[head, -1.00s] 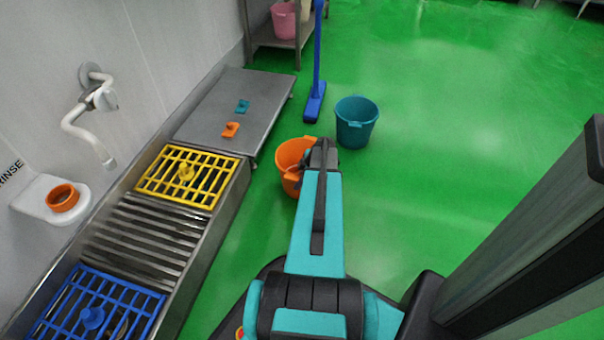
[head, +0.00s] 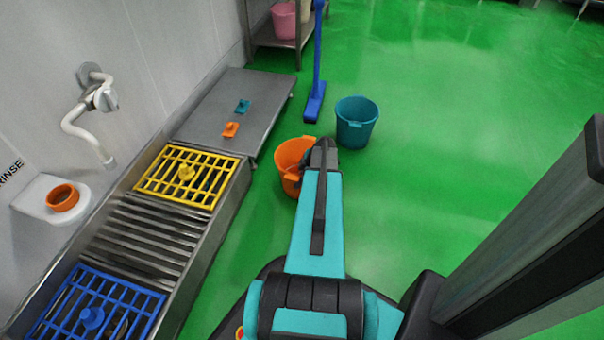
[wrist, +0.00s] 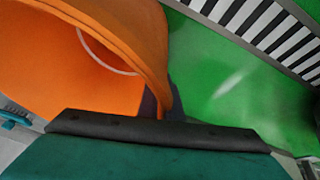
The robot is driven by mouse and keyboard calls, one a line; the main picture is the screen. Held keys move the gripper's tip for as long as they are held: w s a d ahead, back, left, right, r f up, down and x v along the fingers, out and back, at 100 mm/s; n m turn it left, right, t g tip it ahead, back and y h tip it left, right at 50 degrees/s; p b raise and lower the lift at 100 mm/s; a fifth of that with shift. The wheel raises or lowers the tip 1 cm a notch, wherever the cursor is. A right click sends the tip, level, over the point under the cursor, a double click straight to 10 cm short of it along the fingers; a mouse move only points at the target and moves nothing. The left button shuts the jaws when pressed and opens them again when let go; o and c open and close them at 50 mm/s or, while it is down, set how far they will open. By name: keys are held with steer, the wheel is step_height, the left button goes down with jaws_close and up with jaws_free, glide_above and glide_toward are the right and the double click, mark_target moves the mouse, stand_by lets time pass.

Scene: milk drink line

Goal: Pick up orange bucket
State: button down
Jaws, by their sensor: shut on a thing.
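The orange bucket (head: 291,160) is on the right of the steel trough in the head view, upright, and partly hidden behind my arm. It fills the upper left of the wrist view (wrist: 120,70), where its open inside and rim show close up. My gripper (head: 322,150) is at the bucket's right side in the head view. In the wrist view a dark bar of the gripper lies across the bucket's near edge, and the jaws are shut on its rim or wall. The exact contact is hidden.
A teal bucket (head: 356,122) stands just beyond, with a blue long-handled tool (head: 315,95) beside it. The steel trough with yellow grate (head: 188,176) and blue grate (head: 92,312) runs along the left. A steel table (head: 215,100) adjoins it. Green floor at right is open.

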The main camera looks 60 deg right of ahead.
mark_target(298, 175)
steer(key=shift+r, duration=0.1)
stand_by(0.7)
steer(key=shift+r+p, duration=0.6)
steer(key=shift+r, duration=0.25)
step_height(298, 175, up, 2)
steer(key=shift+r+p, duration=0.1)
steer(key=shift+p, duration=0.5)
steer(key=s+d+p, duration=0.3)
steer(key=s+d, duration=0.1)
steer(key=s, duration=1.1)
steer(key=shift+s+d+r+p, duration=0.15)
steer(key=shift+s+r+p, duration=0.05)
steer(key=shift+r+p, duration=0.2)
steer(key=shift+w, duration=0.1)
